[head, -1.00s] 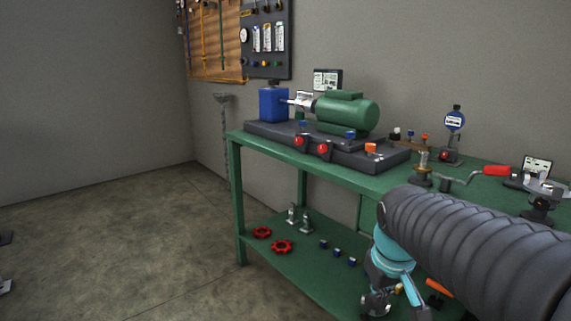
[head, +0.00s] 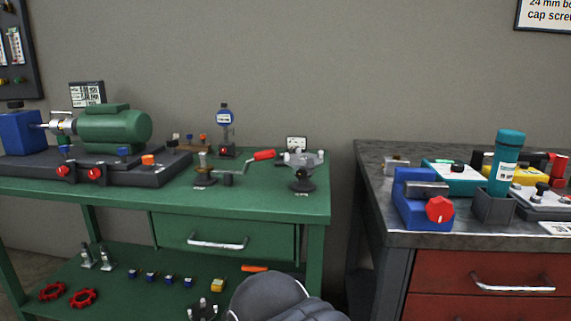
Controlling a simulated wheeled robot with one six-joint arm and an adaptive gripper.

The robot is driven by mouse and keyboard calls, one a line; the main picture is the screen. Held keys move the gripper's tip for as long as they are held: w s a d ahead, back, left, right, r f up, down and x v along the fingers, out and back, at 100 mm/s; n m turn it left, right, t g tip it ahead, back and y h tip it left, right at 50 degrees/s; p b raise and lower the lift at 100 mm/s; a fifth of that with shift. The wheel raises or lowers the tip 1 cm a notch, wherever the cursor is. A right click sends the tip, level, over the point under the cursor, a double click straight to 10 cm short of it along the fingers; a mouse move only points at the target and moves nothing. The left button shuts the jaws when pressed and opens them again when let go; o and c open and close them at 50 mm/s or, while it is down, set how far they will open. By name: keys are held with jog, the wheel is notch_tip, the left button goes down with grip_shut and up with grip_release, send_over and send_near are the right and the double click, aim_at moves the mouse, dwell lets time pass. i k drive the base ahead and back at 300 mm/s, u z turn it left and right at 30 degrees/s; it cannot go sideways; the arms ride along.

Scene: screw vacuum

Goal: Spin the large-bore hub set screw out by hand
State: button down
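A silver coupling (head: 62,125) sits on the shaft between a blue block (head: 22,132) and a green motor (head: 114,126), on a dark base at the left of the green bench. I cannot make out a set screw on it, nor tell whether it is the large-bore hub. A blue vise (head: 422,198) with a red knob clamps a grey metal piece on the right bench. My grey arm shows at the bottom edge; my gripper is out of view.
A teal cylinder (head: 503,160) stands in a grey holder on the right bench. A narrow gap separates the benches.

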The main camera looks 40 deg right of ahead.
aim_at(302, 174)
jog(key=z, duration=1.05)
